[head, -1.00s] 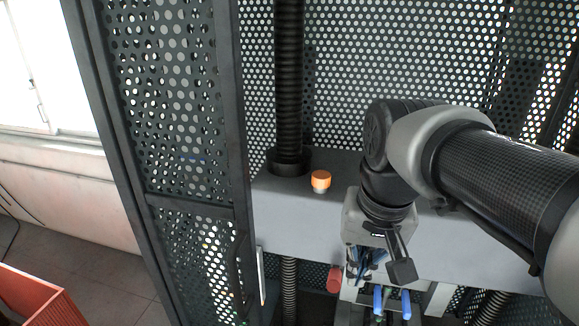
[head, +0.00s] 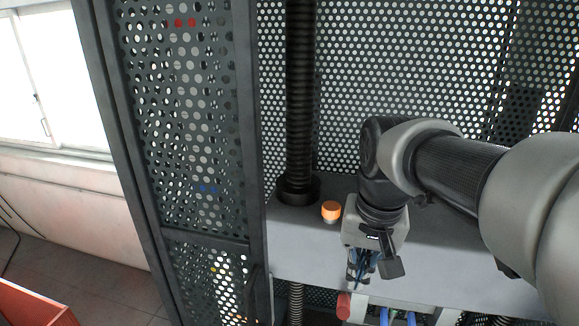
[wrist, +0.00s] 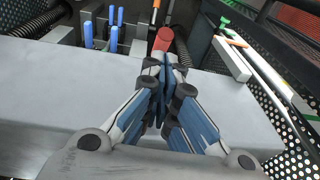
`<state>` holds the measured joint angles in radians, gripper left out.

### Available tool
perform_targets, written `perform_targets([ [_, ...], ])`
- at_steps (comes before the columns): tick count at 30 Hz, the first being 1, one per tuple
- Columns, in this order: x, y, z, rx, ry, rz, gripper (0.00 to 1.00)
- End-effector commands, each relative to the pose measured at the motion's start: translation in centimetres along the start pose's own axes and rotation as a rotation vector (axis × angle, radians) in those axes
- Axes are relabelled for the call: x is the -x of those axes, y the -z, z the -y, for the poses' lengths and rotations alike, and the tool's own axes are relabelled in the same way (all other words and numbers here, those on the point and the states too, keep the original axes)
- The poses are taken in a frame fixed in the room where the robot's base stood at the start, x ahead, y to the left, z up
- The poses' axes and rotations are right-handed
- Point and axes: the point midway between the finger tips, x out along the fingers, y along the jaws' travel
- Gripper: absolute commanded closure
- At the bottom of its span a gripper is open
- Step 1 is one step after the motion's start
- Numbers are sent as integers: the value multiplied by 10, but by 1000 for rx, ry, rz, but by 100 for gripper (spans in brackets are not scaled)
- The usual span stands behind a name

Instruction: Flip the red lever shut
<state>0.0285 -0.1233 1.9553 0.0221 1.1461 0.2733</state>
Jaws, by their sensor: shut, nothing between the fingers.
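A red cylindrical grip (head: 344,306), which looks like the red lever's end, shows low in the head view, below the front edge of the grey crossbeam. In the wrist view the red grip (wrist: 163,39) lies just beyond my fingertips, partly hidden by them. My gripper (head: 358,286) points down in front of the crossbeam, slightly above and right of the red grip in the head view. In the wrist view my gripper (wrist: 164,62) has its blue-padded fingers together with nothing between them. I cannot tell whether they touch the grip. The lever's pivot is not clear.
The grey crossbeam (head: 460,262) lies beneath and behind my gripper, with an orange-capped knob (head: 331,211) and a black screw column (head: 299,110). Blue handles (wrist: 88,35) stand near the red grip. Perforated dark panels (head: 180,120) enclose the left and back. A red bin (head: 35,305) stands lower left.

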Motion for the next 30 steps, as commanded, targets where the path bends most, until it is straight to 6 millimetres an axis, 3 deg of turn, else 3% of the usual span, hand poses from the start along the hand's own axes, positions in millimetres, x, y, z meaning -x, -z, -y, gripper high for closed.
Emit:
perform_targets([
  [6,-42,-1,0,1,-1,4,100],
  [12,-66,0,0,1,0,2,100],
  [30,-75,-2,0,1,1,-11,100],
])
